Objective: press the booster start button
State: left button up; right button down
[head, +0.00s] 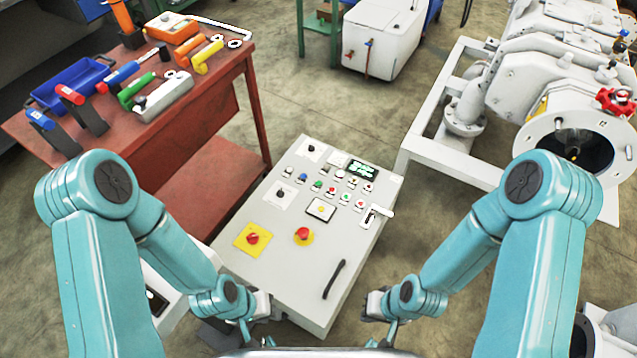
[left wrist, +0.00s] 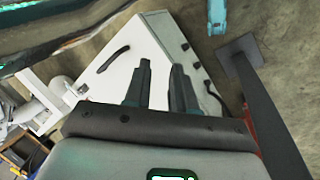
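A grey control cabinet (head: 270,275) stands in the middle of the head view, its sloped top carrying several small buttons (head: 340,190) in green, red, blue and white. Their labels are too small to read, so I cannot tell which is the booster start button. My left gripper (head: 268,306) is low at the cabinet's near left edge, away from the buttons. In the left wrist view its two fingers (left wrist: 161,70) are apart and empty, with the cabinet (left wrist: 120,70) behind them. My right gripper (head: 370,306) is by the cabinet's near right side; its fingers are too small to judge.
Two red emergency-style knobs (head: 303,234) and a black handle (head: 334,279) are on the cabinet's near part. A lit display (head: 362,169) is at its far end. A red workbench (head: 215,100) with tools stands left. White pump machinery (head: 540,85) stands right.

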pick_arm(q)
grip_shut()
dwell(1.4)
